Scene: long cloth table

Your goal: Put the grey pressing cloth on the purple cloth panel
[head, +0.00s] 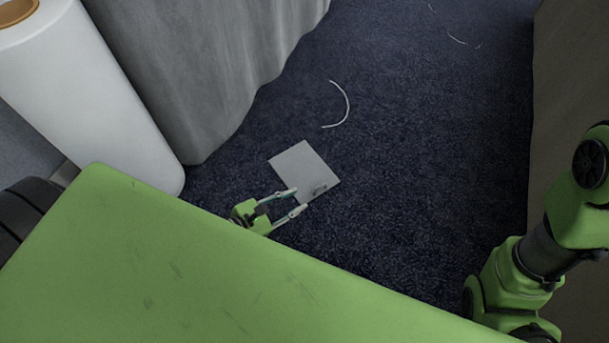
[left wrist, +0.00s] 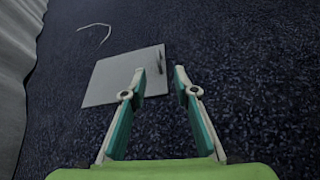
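A flat light grey square (head: 298,168), which looks like the grey pressing cloth, lies on the dark blue carpet. A small grey raised piece (head: 319,188) sits near its right corner. The square also shows in the left wrist view (left wrist: 112,80), ahead and to the left of the fingers. My left gripper (head: 297,199) is open and empty, its fingertips at the near edge of the square. In the left wrist view the fingers (left wrist: 159,69) are apart, the left one overlapping the square. I cannot tell the height gap. No purple cloth panel shows. My right gripper is out of view.
A grey draped cloth (head: 205,70) hangs at the upper left, beside a large white roll (head: 90,90). A white curved strand (head: 346,104) lies on the carpet beyond the square. A brown-grey drape (head: 565,90) stands at the right. The carpet between is mostly clear.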

